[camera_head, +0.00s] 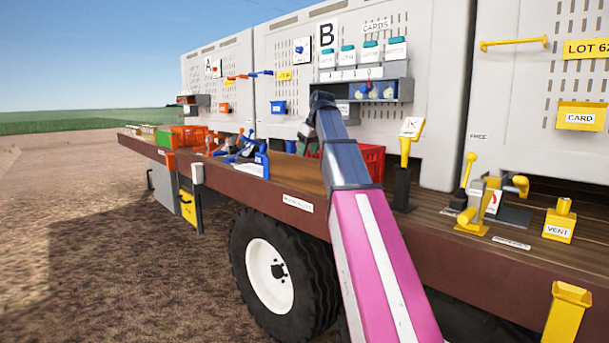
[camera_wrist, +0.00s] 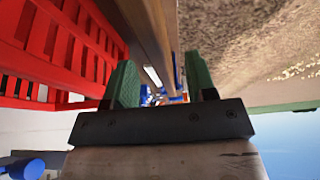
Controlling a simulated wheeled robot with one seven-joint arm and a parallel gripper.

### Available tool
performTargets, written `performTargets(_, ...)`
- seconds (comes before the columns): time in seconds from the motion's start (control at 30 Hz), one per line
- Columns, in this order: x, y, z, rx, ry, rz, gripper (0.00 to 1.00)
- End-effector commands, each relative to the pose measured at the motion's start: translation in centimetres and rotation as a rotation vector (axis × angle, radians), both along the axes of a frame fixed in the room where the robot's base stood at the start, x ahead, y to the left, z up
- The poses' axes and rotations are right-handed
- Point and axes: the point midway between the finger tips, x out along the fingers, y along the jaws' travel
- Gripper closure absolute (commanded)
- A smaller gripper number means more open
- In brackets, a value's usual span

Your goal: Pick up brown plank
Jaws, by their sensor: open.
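In the wrist view the two green fingers of my gripper (camera_wrist: 160,62) stand apart, with nothing visibly held between them. A long brown wooden strip (camera_wrist: 148,28) runs through the gap between the fingers, beyond them. It looks like the deck or edge of the trailer, and I cannot pick out a separate brown plank. In the head view the brown trailer deck (camera_head: 450,218) runs along the wall panels.
A red crate (camera_wrist: 60,45) is close to the gripper at left in the wrist view; it shows behind my arm in the head view (camera_head: 371,162). Blue tools (camera_head: 245,157) lie left of my arm. A yellow-topped stand (camera_head: 405,160) is to the right. Open ground lies left.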

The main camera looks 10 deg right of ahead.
Motion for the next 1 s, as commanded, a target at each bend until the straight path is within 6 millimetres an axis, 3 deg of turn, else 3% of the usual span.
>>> performTargets(0.43, 2.0, 0.7, -4.3, 0.000, 0.000, 0.001, 0.49)
performTargets(0.7, 2.1, 0.8, -4.6, -0.001, -0.001, 0.000, 0.49)
performTargets(0.87, 2.1, 0.8, -4.6, -0.001, -0.001, 0.000, 1.00)
performTargets(1.0, 2.1, 0.8, -4.5, 0.000, -0.001, 0.000, 1.00)
